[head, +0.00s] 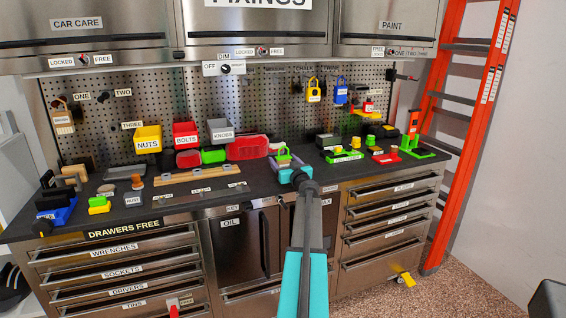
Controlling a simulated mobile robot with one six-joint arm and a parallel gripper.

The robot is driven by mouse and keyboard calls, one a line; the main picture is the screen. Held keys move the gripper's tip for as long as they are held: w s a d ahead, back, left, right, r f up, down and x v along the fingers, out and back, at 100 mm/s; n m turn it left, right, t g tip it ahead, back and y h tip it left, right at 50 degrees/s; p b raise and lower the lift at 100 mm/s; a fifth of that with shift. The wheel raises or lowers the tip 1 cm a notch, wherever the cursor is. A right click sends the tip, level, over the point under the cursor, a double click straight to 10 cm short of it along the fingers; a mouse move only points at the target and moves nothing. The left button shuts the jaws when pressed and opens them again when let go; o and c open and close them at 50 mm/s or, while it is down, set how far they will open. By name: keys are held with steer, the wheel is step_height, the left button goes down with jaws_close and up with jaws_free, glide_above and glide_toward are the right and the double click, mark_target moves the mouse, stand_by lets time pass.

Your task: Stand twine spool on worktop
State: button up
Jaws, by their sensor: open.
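My gripper (290,165) is open over the worktop (225,199), near its middle. A small green and pale object (283,153) shows right at the jaws; I cannot tell whether it lies between them or behind them. No twine spool can be picked out for certain at this size. A small yellow round piece (355,142) and another yellow and green piece (370,141) stand on the right part of the worktop, and either is too small to identify. My arm hides part of the worktop's front edge.
Yellow (148,138), red (185,134) and white (221,130) bins hang on the pegboard. A wooden rail (196,175) lies left of my gripper. A blue-based tool (56,212) stands far left. An orange ladder (467,130) leans at the right. A yellow object (406,279) sits low right.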

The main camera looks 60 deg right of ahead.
steer(key=shift+r, duration=0.15)
steer(key=shift+s+a, duration=0.25)
steer(key=shift+b+v, duration=1.15)
steer(key=shift+v, duration=4.55)
steer(key=shift+d, duration=0.1)
